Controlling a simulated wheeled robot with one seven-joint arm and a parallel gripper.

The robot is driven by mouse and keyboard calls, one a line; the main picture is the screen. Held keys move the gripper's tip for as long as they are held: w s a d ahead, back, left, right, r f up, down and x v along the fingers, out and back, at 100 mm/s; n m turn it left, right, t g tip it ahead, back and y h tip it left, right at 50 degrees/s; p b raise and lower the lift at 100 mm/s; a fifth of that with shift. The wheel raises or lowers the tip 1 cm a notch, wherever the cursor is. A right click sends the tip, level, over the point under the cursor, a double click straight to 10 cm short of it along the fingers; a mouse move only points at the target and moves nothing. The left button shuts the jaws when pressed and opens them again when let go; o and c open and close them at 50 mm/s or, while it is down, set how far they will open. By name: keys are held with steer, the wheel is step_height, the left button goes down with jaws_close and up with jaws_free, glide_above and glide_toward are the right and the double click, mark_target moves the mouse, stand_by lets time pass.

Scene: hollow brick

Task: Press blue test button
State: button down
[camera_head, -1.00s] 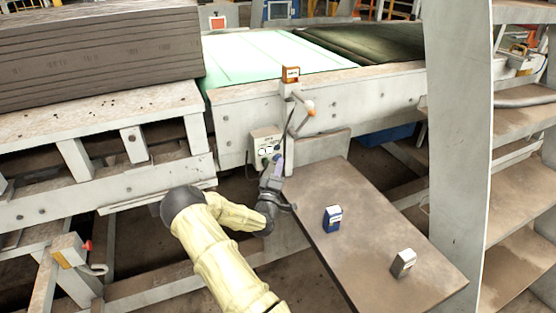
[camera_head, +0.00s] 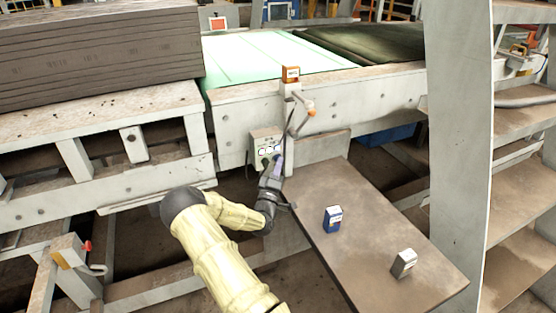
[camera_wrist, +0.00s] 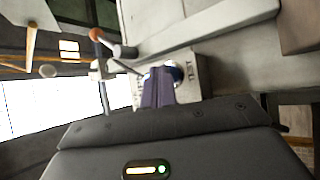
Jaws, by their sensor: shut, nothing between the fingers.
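A brown table (camera_head: 375,238) at the right holds a blue box (camera_head: 333,219) and a grey-white box (camera_head: 403,263). An orange box (camera_head: 290,74) and an orange-tipped lever (camera_head: 310,108) sit above the control box. A grey post (camera_head: 460,130) stands at the right.

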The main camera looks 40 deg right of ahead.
steer(key=shift+s+a, duration=0.2)
steer(key=shift+s, duration=0.5)
steer(key=shift+w, duration=0.1)
steer(key=s, duration=0.2)
steer(key=s+a, duration=0.1)
steer(key=s, duration=0.2)
steer(key=shift+a+p, duration=0.15)
steer(key=shift+p, duration=0.2)
stand_by(0.6)
